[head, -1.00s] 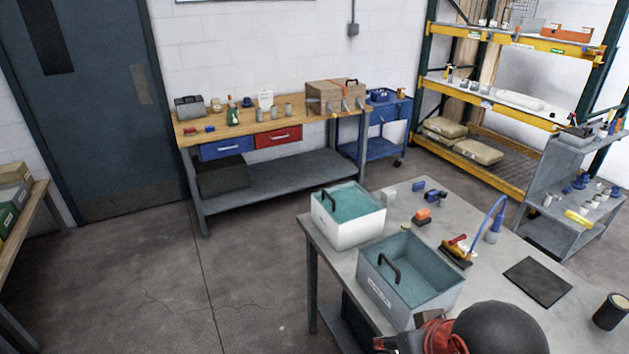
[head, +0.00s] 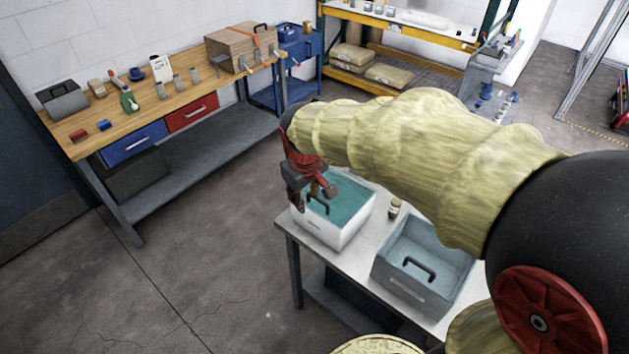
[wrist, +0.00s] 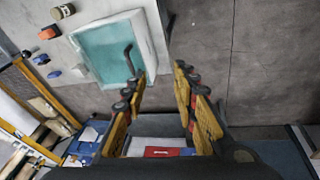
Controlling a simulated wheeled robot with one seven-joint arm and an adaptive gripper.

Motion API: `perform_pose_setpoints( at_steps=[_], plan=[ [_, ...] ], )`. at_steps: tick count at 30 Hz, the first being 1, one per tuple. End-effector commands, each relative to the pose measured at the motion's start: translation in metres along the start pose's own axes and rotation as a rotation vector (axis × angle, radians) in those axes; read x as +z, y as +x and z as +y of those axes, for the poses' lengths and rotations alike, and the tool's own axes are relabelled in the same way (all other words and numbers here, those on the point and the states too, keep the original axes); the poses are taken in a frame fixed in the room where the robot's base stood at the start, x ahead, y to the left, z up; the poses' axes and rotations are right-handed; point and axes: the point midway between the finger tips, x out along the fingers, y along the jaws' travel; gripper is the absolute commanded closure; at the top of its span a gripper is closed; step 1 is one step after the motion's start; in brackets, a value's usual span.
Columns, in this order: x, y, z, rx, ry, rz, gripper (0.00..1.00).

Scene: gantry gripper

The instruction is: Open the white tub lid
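The white tub (head: 338,236) stands on the near table at its left end. Its top shows a teal panel (head: 348,208) with a black handle (head: 318,205) near one edge. In the wrist view the teal panel (wrist: 105,52) and the upright black handle (wrist: 129,58) lie left of centre. My gripper (head: 312,196) is at the tub's handle side, partly overlapping it in the head view. In the wrist view my gripper (wrist: 160,75) has its fingers spread and empty. The handle is beside the left fingertip, not between the fingers; contact cannot be told.
A grey tub (head: 400,285) with its own black handle stands to the right on the same table (head: 292,262). A small brown-capped jar (head: 394,208) stands behind, between the tubs. A wooden workbench (head: 150,110) is at the back left. The floor left of the table is clear.

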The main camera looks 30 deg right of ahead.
Motion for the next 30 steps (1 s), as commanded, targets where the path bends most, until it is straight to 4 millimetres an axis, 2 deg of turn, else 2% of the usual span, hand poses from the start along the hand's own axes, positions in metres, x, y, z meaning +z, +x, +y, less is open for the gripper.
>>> perform_pose_setpoints(
  at_steps=[1, 6, 12, 16, 23, 30],
  plan=[
    [-0.013, 0.003, 0.011, 0.002, -0.020, -0.032, 0.72],
    [-0.043, 0.037, 0.041, 0.007, -0.090, -0.108, 0.72],
    [-0.060, 0.078, 0.065, 0.004, -0.159, -0.171, 0.72],
    [-0.064, 0.095, 0.073, 0.001, -0.184, -0.191, 0.72],
    [-0.061, 0.117, 0.076, -0.001, -0.196, -0.203, 0.72],
    [-0.054, 0.153, 0.076, -0.002, -0.195, -0.203, 0.72]
  ],
)
